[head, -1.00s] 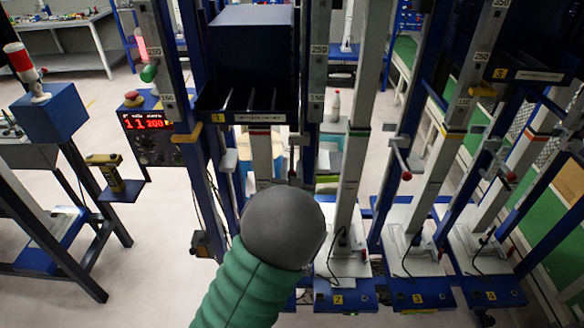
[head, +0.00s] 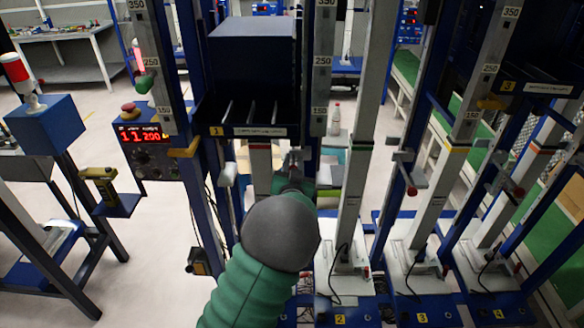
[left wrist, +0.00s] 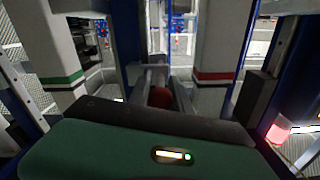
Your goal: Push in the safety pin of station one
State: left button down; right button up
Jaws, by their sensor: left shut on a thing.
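Station one has a blue bin marked 1 (head: 252,60) above a pale column with a red band (head: 259,147). My left gripper (head: 293,165) is beyond my green forearm in the head view, beside that column and below the bin. In the left wrist view my left gripper (left wrist: 163,80) points ahead, its fingers close around the safety pin, whose round red knob (left wrist: 160,97) shows between them. It is shut on the pin. The pin's far end and its seat in the post are hidden. My right gripper is not in view.
Blue posts flank the column closely. A control box with a red display (head: 140,137) stands to the left. More stations stand to the right, with a red-knobbed pin (head: 411,191) on a post. A white bottle (head: 335,119) stands behind.

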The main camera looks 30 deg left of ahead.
pick_arm(q)
jog(key=c, duration=1.2)
grip_release()
jog(key=shift+w+d, duration=0.1)
jog(key=shift+s, duration=0.2)
jog(key=v, duration=1.6)
jog(key=shift+s+d, duration=0.2)
jog(key=shift+f, duration=0.15)
